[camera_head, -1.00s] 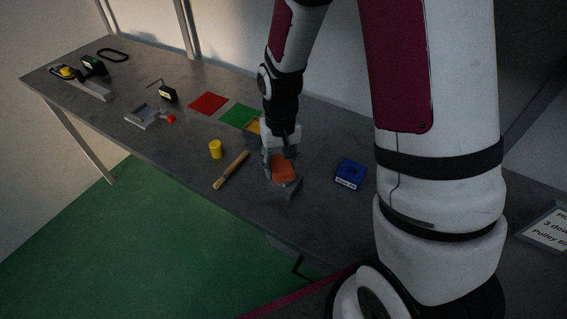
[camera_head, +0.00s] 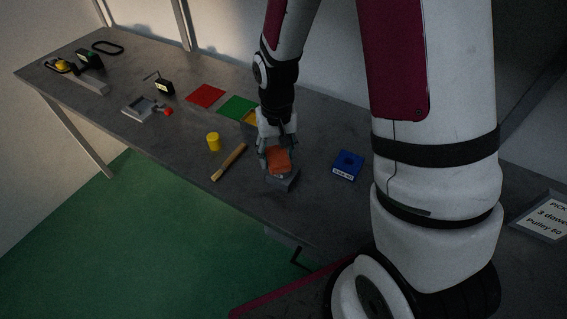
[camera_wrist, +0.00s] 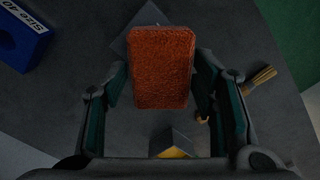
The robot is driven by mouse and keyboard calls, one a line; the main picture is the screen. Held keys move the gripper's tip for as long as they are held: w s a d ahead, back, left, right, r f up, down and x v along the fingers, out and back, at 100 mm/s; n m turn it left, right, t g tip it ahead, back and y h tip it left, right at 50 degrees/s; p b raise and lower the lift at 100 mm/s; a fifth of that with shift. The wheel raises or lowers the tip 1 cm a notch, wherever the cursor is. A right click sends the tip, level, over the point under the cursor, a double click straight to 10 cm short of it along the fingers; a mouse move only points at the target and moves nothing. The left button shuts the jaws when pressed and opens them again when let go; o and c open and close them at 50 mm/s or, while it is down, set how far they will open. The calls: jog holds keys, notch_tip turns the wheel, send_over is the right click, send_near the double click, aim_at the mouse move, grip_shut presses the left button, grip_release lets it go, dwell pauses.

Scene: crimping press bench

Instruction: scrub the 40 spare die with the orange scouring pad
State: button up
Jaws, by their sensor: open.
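The orange scouring pad (camera_head: 278,161) sits on a grey block (camera_head: 283,182) near the front of the bench. In the wrist view the pad (camera_wrist: 162,68) is upright in the picture, between my fingers. My gripper (camera_head: 277,157) is open around it, one finger on each side. The blue die (camera_head: 347,165) lies on the bench right of the pad. In the wrist view the blue die (camera_wrist: 22,32) is at the upper left, and its label reads Size 40.
A wooden-handled brush (camera_head: 229,162) and a yellow cylinder (camera_head: 213,141) are left of the pad. Red (camera_head: 206,95) and green (camera_head: 237,106) squares lie behind. A sign (camera_head: 545,216) stands at the right. Bare bench lies between pad and blue die.

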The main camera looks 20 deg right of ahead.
aim_at(288, 161)
jog(key=shift+c, duration=0.3)
jog(key=c, duration=0.9)
jog(key=shift+o, duration=0.2)
jog(key=shift+s, duration=0.1)
jog(key=shift+s+d+p, duration=0.55)
jog(key=shift+s+d, duration=0.15)
jog(key=shift+s, duration=0.3)
jog(key=shift+w+a+r, duration=0.1)
jog(key=shift+w+a, duration=0.55)
jog(key=shift+w, duration=0.2)
jog(key=shift+s+d+p, duration=0.35)
jog(key=shift+s+d, duration=0.45)
jog(key=shift+s, duration=0.25)
jog(key=shift+w+a+b, duration=0.45)
jog(key=shift+w+a, duration=0.55)
jog(key=shift+w, duration=0.3)
